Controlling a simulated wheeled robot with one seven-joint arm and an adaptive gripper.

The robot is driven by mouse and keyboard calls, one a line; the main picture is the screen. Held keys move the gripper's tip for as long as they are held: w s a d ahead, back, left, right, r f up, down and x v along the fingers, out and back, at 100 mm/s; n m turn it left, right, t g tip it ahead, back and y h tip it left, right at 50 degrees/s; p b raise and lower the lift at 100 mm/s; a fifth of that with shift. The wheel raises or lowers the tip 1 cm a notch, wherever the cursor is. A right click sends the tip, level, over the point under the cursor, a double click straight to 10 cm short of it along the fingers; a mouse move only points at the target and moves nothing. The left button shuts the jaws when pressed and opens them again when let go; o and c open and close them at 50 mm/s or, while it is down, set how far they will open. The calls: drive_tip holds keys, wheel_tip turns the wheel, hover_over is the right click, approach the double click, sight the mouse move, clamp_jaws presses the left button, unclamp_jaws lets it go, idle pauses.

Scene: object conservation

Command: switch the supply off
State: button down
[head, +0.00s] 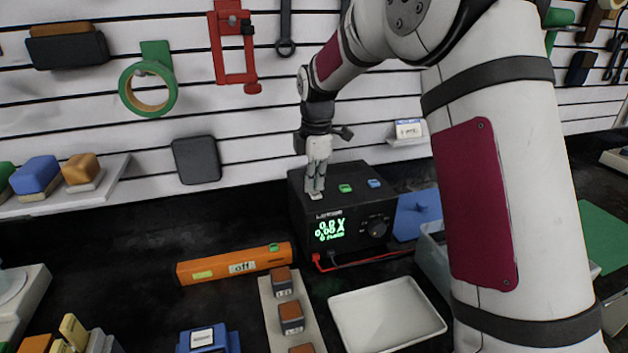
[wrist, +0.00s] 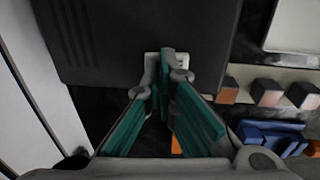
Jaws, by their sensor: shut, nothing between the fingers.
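The supply (head: 345,175) is a black box with a lit green display (head: 330,229) and a round knob (head: 378,225) on its front. It also shows from above in the wrist view (wrist: 120,35). A small pale switch plate (head: 315,196) sits on its top near the front left edge. My gripper (head: 316,184) points down over this plate, shut and empty. In the wrist view my fingertips (wrist: 168,62) partly cover the pale plate (wrist: 151,72). I cannot tell whether they touch it.
Green (head: 345,188) and blue (head: 375,183) pieces sit on the supply's top. An orange bar (head: 215,268) with an "off" label lies in front on the left. A white tray (head: 388,315) and a strip with dark-topped blocks (head: 291,316) stand nearer. Red and black leads (head: 350,262) run along the front.

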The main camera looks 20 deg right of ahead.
drive_tip(key=shift+w+f, duration=0.15)
drive_tip(key=shift+f, duration=0.25)
drive_tip(key=shift+s, duration=0.2)
drive_tip(key=shift+s+f+p, duration=0.15)
drive_tip(key=shift+s+p, duration=0.25)
drive_tip(key=shift+s, duration=0.35)
wheel_tip(320, 180, up, 12)
drive_tip(key=s, duration=0.1)
drive_tip(key=shift+r, duration=0.25)
